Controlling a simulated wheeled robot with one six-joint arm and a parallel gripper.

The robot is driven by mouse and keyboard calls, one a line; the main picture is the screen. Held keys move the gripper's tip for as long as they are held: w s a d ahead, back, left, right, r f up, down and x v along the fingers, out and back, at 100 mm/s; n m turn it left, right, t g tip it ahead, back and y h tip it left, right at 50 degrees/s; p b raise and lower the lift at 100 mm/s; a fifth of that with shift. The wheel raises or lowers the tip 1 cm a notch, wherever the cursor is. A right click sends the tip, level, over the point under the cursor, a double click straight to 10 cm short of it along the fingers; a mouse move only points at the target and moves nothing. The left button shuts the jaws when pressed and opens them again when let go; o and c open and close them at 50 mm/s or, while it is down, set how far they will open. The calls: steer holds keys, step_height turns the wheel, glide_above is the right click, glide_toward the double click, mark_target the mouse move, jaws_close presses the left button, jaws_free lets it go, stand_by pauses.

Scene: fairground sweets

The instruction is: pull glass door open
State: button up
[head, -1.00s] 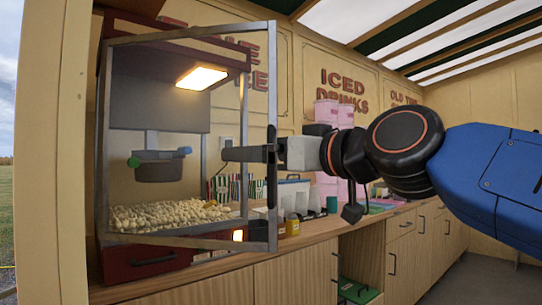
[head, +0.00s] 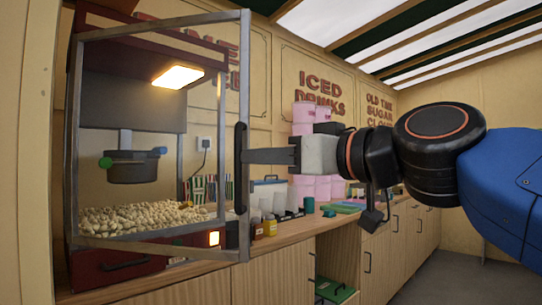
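The popcorn cabinet's glass door (head: 158,250) is a grey metal frame, hinged at the left and standing ajar, its right side out from the cabinet (head: 222,120). A black vertical bar handle (head: 240,180) is on its right post. My gripper (head: 246,156) comes in from the right, its fingers level and pointing left. The fingertips end at the handle, near its upper part. The fingers show edge-on as one dark shape, so I cannot tell their opening or whether they touch the handle.
Popcorn (head: 140,218), a kettle (head: 133,168) and a lit lamp (head: 178,77) are inside the cabinet. Bottles (head: 270,226) and cups stand on the wooden counter (head: 290,237) right of the door. Pink tubs (head: 303,115) stand behind my gripper.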

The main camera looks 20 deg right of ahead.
steer(key=shift+s+d, duration=0.2)
steer(key=shift+s, duration=0.3)
steer(key=shift+s+r, duration=0.1)
